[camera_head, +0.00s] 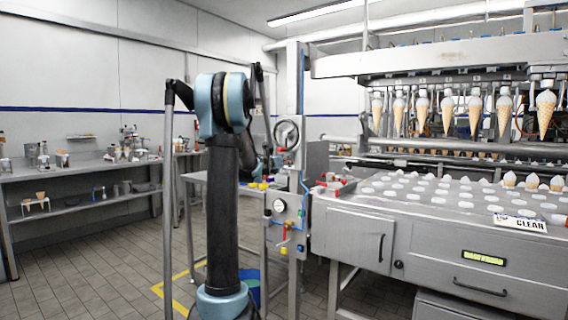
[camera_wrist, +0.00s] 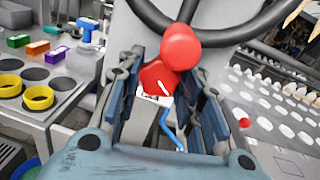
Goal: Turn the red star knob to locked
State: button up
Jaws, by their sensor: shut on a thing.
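In the wrist view, a red lobed knob (camera_wrist: 156,77), which looks like the star knob, sits between the two dark blue finger pads. My gripper (camera_wrist: 163,70) is shut on it. A rounder red ball (camera_wrist: 181,47) stands just above the knob, in front of the grey post. In the head view my arm hides the knob, and my gripper (camera_head: 271,166) shows only in part beside the post.
A black handwheel (camera_head: 287,135) is on the post right above my gripper; its rim (camera_wrist: 215,38) crosses the wrist view's top. A gauge and valves sit below. The cone machine's table (camera_head: 345,211) stands close on the right. A bench (camera_head: 90,172) lines the left wall.

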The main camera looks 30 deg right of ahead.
jog(key=shift+w, duration=0.15)
jog(key=shift+m+h, duration=0.4)
jog(key=shift+m, duration=3.2)
jog(key=o, duration=1.1)
jog(key=shift+c, duration=0.2)
jog(key=shift+a, duration=0.15)
jog(key=v, duration=1.1)
jog(key=shift+s+a+f, duration=0.15)
jog(key=shift+s+a, duration=0.05)
jog(key=shift+a, duration=0.15)
